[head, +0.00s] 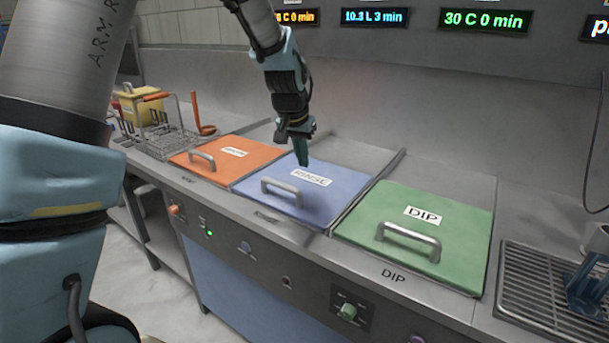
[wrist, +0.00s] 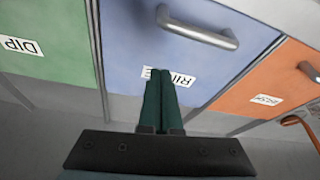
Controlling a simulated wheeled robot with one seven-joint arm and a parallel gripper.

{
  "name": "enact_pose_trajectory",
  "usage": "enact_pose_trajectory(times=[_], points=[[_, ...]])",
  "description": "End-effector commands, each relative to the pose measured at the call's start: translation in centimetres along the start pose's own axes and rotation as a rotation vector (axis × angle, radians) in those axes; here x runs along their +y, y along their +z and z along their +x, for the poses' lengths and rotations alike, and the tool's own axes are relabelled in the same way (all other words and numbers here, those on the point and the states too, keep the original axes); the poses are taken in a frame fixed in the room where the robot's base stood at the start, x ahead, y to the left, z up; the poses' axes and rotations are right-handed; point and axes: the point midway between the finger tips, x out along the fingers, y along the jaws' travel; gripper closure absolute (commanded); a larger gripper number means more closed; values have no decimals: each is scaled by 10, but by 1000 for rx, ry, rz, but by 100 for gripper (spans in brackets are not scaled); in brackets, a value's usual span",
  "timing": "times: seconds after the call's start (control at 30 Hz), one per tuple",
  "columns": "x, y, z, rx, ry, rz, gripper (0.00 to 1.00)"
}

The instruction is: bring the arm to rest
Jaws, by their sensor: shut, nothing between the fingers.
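My gripper (head: 303,160) hangs from my arm, pointing down above the far part of the blue lid marked RINSE (head: 330,200). Its green fingers are shut together with nothing between them, as the wrist view (wrist: 163,80) also shows. In the wrist view the fingertips overlap the RINSE label. The blue lid lies closed with its metal handle (head: 281,191) at the front. I cannot tell the exact height of the fingertips over the lid.
An orange lid (head: 212,172) is left of the blue one, and a green lid marked DIP (head: 460,252) right. A wire basket (head: 165,140) and yellow box (head: 142,107) stand far left. A drain grate (head: 545,275) is far right. Display signs (head: 375,17) hang above.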

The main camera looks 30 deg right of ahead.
Motion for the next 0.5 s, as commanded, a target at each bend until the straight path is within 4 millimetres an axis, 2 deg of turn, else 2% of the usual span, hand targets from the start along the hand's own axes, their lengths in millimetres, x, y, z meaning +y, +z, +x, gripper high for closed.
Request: enact_pose_trajectory(times=[0.1,0.2,0.5], points=[[0,0,-19,4,-1,0,100],[0,-1,-30,3,0,0,100],[-4,2,-40,-1,-3,-8,100]])
